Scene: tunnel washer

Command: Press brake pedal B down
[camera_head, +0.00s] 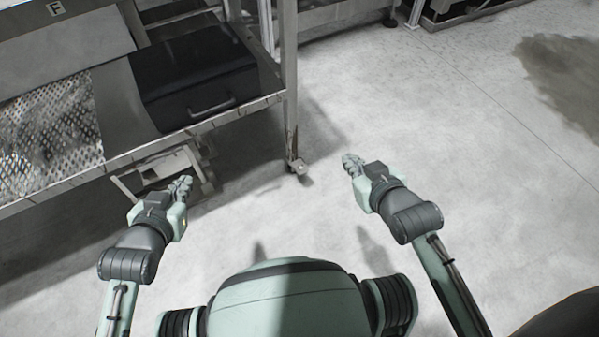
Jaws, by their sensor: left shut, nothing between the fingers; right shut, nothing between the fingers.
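A small metal piece (299,167) sticks out at the foot of the metal post, close to the floor. It may be a brake pedal, but I see no letter B on it and cannot tell if it is up or down. My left gripper (181,187) is shut and empty, in front of the bench's lower edge, left of that piece. My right gripper (352,163) is shut and empty over open floor, to the right of the piece and apart from it in the picture.
A metal bench (160,148) fills the upper left, with a perforated plate (50,130) and a dark case with a handle (195,75). A pale frame (130,185) stands under it. The post (289,80) is upright. Concrete floor (450,130) is clear to the right.

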